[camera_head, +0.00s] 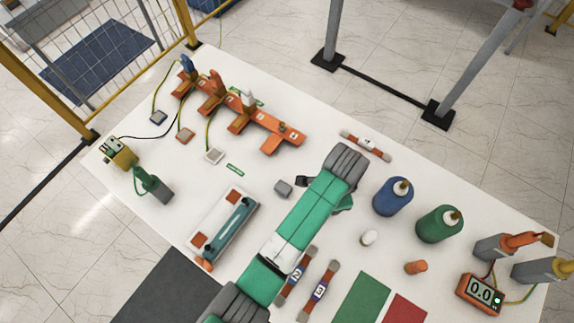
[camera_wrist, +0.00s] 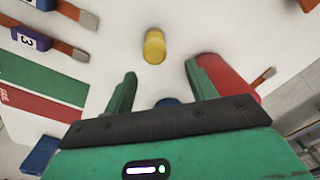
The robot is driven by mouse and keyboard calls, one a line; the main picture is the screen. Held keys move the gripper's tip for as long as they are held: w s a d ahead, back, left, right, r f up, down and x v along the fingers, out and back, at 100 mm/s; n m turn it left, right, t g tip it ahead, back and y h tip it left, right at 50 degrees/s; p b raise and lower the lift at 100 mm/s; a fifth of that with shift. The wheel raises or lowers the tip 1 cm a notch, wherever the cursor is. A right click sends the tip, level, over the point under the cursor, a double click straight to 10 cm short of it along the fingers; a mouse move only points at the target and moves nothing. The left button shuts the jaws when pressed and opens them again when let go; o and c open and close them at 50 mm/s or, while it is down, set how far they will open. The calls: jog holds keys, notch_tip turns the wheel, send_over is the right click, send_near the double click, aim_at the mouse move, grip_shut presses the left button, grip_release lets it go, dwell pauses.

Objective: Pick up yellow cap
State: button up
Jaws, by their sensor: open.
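The yellow cap (camera_wrist: 154,46) is a short cylinder on the white table in the wrist view. It is ahead of my gripper (camera_wrist: 160,70), roughly in line with the gap between the fingers. My gripper is open, and I see no contact with the cap. I cannot make out a yellow cap in the head view, where a white cap (camera_head: 370,237) and an orange cap (camera_head: 416,267) stand. My green and grey arm crosses the table there, and I cannot clearly make out the fingers.
A red bottle (camera_wrist: 222,72) is close by the right finger in the wrist view. A blue bottle (camera_head: 393,197) and a green bottle (camera_head: 439,224) stand right of my arm in the head view. Numbered fuses, a green mat (camera_head: 362,298) and a meter (camera_head: 479,293) are nearer the front.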

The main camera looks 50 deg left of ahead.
jog(key=shift+s+a+f, duration=0.5)
jog(key=shift+a+f, duration=0.05)
jog(key=shift+a, duration=0.05)
jog(key=shift+d+f, duration=0.2)
jog(key=shift+d, duration=0.15)
notch_tip(320, 180, down, 2)
jog(key=shift+d, duration=0.1)
jog(key=f, duration=0.4)
jog(key=shift+s+f, duration=0.2)
jog(key=shift+f, duration=0.45)
jog(key=shift+c, duration=0.3)
jog(key=c, duration=1)
